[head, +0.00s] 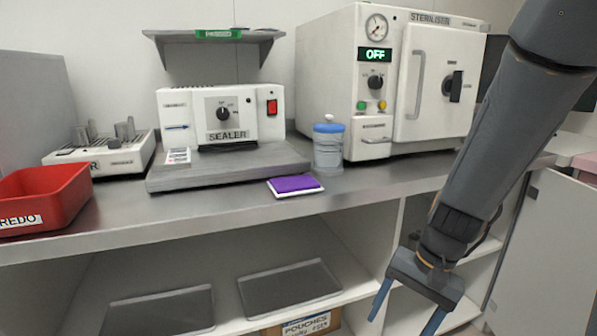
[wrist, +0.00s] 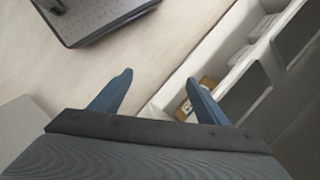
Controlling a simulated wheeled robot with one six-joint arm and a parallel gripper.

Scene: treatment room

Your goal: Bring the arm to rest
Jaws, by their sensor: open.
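My arm (head: 490,130) hangs down across the right side of the head view, in front of the counter edge. My gripper (head: 408,312) is at its lower end, pointing down, with its two blue fingers spread apart. In the wrist view the fingers of my gripper (wrist: 158,88) are apart, with nothing between them but floor and the cabinet's edge. The gripper is open and empty, and touches nothing that I can see.
The steel counter (head: 380,178) carries a steriliser (head: 440,80) reading OFF, a sealer (head: 225,115), a lidded bottle (head: 328,150), a purple pad (head: 295,185) and a red REDO bin (head: 45,195). Lower shelves hold trays and a POUCHES box (head: 305,324). Floor (wrist: 150,50) is clear below the gripper.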

